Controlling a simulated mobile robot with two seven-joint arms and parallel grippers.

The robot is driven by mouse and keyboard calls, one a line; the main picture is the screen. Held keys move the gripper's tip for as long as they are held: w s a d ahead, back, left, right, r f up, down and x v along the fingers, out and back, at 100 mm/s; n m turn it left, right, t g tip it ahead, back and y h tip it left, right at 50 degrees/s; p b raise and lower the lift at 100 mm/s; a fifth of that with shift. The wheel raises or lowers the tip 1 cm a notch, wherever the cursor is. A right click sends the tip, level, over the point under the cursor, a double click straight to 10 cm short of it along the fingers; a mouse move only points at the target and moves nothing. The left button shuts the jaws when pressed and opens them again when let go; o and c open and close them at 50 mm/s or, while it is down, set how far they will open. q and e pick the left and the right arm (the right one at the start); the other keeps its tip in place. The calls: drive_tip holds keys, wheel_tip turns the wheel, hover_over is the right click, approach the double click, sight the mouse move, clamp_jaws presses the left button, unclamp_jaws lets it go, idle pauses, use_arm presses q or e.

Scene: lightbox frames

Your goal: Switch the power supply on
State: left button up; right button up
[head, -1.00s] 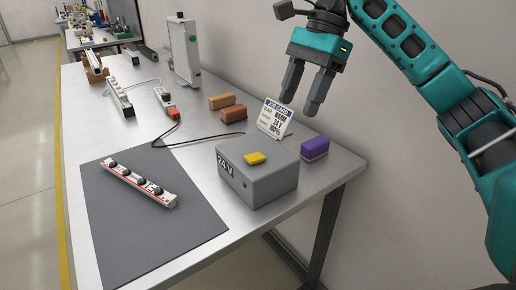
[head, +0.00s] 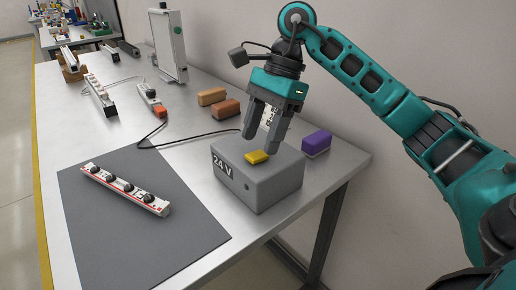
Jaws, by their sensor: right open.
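The power supply (head: 233,189) is a grey box marked "24 V" near the table's right front. A yellow rocker or button (head: 257,157) sits on its top. My right gripper (head: 257,145) is open, its two dark fingers pointing down over the yellow part. The fingertips are close to the box top; I cannot tell whether they touch it. The job card (head: 270,113) behind the box is mostly hidden by the gripper. My left gripper is not in view.
A white lamp strip (head: 125,189) lies on the dark mat (head: 150,245). A purple block (head: 316,143) stands right of the box. Orange (head: 212,97) and brown (head: 226,108) blocks lie behind it. A black cable runs from the box's back toward an orange plug (head: 160,112).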

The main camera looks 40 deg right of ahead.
sight(253, 156)
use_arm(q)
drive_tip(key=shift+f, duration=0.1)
use_arm(e)
drive_tip(key=shift+x, duration=1.3)
drive_tip(key=shift+c, duration=0.4)
clamp_jaws()
drive_tip(key=shift+a+r+h, duration=0.1)
drive_tip(key=shift+r+h, duration=0.1)
drive_tip(key=shift+h, duration=0.2)
drive_tip(key=shift+a+h+p, duration=0.25)
drive_tip(key=shift+h+p, duration=0.45)
drive_tip(key=shift+h, duration=0.1)
drive_tip(key=shift+a+f+h, duration=0.1)
drive_tip(key=shift+f+h, duration=0.05)
drive_tip(key=shift+h, duration=0.35)
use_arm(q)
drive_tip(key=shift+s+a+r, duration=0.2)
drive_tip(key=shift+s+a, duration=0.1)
use_arm(e)
drive_tip(key=shift+o, duration=0.4)
unclamp_jaws()
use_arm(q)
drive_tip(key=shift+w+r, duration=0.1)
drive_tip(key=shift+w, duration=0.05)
